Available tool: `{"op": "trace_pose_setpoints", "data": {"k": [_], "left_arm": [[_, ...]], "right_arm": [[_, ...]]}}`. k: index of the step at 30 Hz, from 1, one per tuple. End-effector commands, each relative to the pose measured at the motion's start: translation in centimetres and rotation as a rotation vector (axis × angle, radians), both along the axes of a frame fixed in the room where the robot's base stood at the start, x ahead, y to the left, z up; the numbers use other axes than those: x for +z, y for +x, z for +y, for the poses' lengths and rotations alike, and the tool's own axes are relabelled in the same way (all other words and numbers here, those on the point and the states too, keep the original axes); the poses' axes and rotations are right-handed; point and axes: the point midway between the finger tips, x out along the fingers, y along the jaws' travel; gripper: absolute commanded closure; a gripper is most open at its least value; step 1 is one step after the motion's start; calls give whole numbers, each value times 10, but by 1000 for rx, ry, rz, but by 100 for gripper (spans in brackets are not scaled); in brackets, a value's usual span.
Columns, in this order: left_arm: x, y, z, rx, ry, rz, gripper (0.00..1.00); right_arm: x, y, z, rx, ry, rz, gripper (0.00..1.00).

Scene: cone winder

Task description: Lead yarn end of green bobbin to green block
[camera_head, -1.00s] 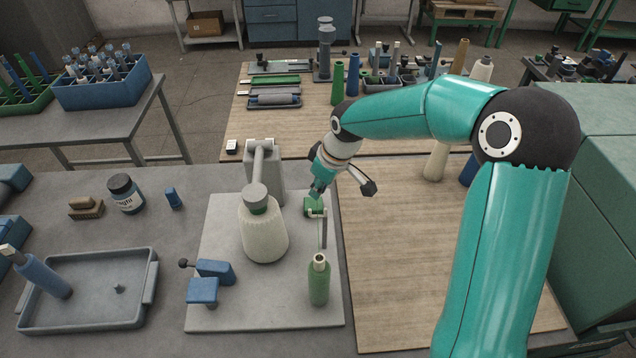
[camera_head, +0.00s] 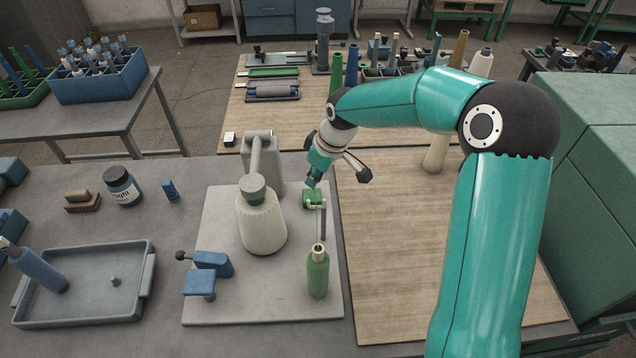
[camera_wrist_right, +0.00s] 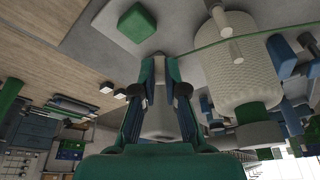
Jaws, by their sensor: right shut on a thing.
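The green bobbin (camera_head: 318,275) stands upright at the front right of the grey plate. The green block (camera_head: 312,198) sits further back, beside a thin grey post; it also shows in the right wrist view (camera_wrist_right: 136,22). My right gripper (camera_head: 311,183) is just behind and above the block, its tips pointing down. In the right wrist view its fingers (camera_wrist_right: 160,75) are close together, and a thin green yarn (camera_wrist_right: 255,28) runs from near the tips to the upper right. The yarn end at the fingertips is too small to make out. My left gripper is out of view.
A white cone (camera_head: 262,222) stands on the plate left of the block, under a grey arm. Blue blocks (camera_head: 207,273) are at the plate's front left. A grey tray (camera_head: 85,305) lies further left. The wooden board (camera_head: 400,270) on the right is largely clear.

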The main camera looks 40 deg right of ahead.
Motion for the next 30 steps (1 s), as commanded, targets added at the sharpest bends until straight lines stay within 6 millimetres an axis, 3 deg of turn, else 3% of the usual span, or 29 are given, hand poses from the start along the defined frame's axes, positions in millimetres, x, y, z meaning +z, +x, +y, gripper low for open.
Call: {"op": "trace_pose_setpoints", "data": {"k": [4,8,12,21,30], "left_arm": [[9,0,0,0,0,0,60],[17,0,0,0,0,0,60],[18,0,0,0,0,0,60],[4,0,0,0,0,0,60],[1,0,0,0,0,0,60]], "right_arm": [[-9,32,-12,0,2,4,99],[-31,47,-22,-16,2,5,99],[-54,45,-24,-24,3,2,99],[-82,44,-25,-26,1,-1,99],[-90,44,-25,-27,1,-2,99]]}}
